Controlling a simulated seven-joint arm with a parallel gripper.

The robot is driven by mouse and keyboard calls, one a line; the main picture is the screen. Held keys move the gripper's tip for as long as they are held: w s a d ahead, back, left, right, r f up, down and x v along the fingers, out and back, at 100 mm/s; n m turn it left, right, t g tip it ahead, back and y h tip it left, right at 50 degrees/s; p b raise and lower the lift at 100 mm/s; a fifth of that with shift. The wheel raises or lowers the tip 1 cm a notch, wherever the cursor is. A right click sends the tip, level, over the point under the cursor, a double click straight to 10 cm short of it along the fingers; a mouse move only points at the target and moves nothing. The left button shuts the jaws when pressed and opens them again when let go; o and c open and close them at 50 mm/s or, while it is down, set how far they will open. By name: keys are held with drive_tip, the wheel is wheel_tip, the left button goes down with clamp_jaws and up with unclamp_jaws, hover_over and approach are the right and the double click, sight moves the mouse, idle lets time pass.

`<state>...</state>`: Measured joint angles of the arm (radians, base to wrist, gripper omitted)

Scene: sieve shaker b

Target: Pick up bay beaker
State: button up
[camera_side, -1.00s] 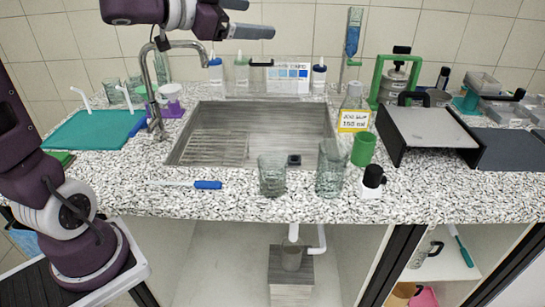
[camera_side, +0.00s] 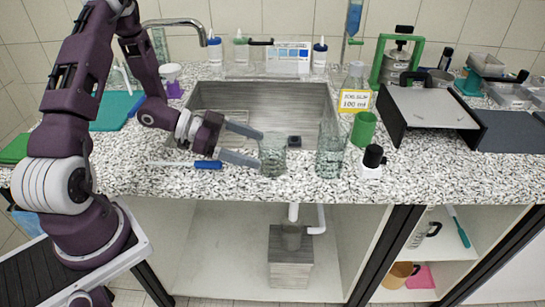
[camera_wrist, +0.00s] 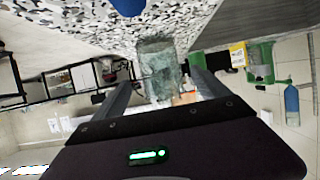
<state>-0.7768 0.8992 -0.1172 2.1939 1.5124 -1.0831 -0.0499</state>
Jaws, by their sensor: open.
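A clear greenish glass beaker (camera_side: 272,154) stands upright at the counter's front edge, below the sink. My gripper (camera_side: 257,146) is low over the counter, level with it and coming from the left. Its two fingers are spread and point at this beaker. In the wrist view the beaker (camera_wrist: 158,68) shows between the fingers of my open gripper (camera_wrist: 162,85). I cannot tell whether either finger touches it. A taller, similar glass beaker (camera_side: 330,150) stands to its right. Nothing marks which one is the bay beaker.
A blue-handled tool (camera_side: 208,165) lies below my gripper. A black-and-white bottle (camera_side: 372,162), a green cup (camera_side: 364,128) and a labelled flask (camera_side: 355,100) stand right of the glass beakers. The steel sink (camera_side: 215,92) lies behind. A grey block (camera_side: 290,262) stands under the counter.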

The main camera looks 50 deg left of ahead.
sight(272, 152)
drive_tip(key=x, duration=0.5)
drive_tip(key=shift+w+d, duration=0.2)
drive_tip(key=shift+w, duration=0.1)
drive_tip(key=c, duration=1.6)
